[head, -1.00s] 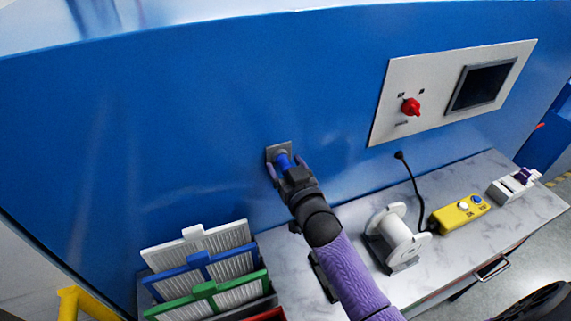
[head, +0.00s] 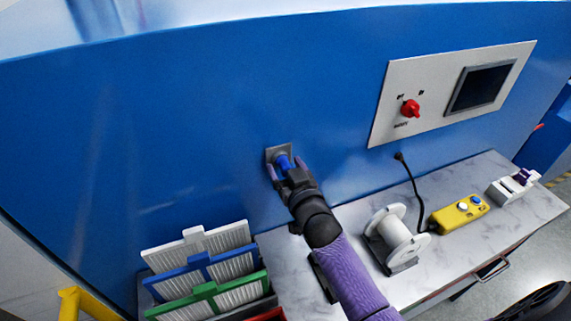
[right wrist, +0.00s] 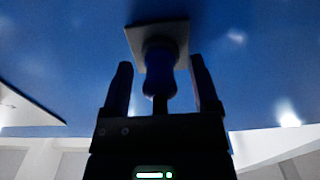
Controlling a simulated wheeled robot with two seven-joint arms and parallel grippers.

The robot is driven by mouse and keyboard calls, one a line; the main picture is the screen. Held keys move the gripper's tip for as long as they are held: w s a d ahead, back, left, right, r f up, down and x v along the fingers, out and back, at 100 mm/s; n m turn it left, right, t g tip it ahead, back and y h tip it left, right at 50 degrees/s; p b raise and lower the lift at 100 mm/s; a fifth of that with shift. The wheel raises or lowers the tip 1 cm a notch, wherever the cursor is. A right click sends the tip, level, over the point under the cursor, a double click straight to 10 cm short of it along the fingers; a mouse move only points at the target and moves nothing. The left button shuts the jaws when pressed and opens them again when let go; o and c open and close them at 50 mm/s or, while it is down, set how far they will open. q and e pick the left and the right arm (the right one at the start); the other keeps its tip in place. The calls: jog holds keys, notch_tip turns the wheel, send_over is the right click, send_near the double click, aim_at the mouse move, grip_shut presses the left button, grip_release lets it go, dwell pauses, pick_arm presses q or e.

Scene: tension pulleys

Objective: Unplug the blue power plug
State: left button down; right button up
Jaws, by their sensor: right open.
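The blue power plug (head: 283,162) sits at a grey square socket plate (head: 271,152) on the blue machine wall. My right gripper (head: 285,169) is open, with one finger on each side of the plug. In the right wrist view the plug (right wrist: 160,75) stands between the two spread fingers of the gripper (right wrist: 163,85), with a visible gap on both sides. The plate (right wrist: 140,35) shows behind it. Whether the plug is fully seated in the socket is hard to tell in the dim view. My left gripper does not show.
White, blue and green framed filters (head: 205,265) stand at the lower left. A white spool (head: 397,236), a yellow button box (head: 459,212) with a black cable and a small white device (head: 508,190) sit on the marble-topped bench. A panel (head: 395,100) with a red knob is at right.

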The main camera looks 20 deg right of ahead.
grip_shut()
dwell(0.5)
jog(key=shift+s, duration=0.25)
jog(key=shift+s+a+p, duration=0.2)
jog(key=shift+s+p, duration=1.5)
jog(key=shift+s, duration=1.05)
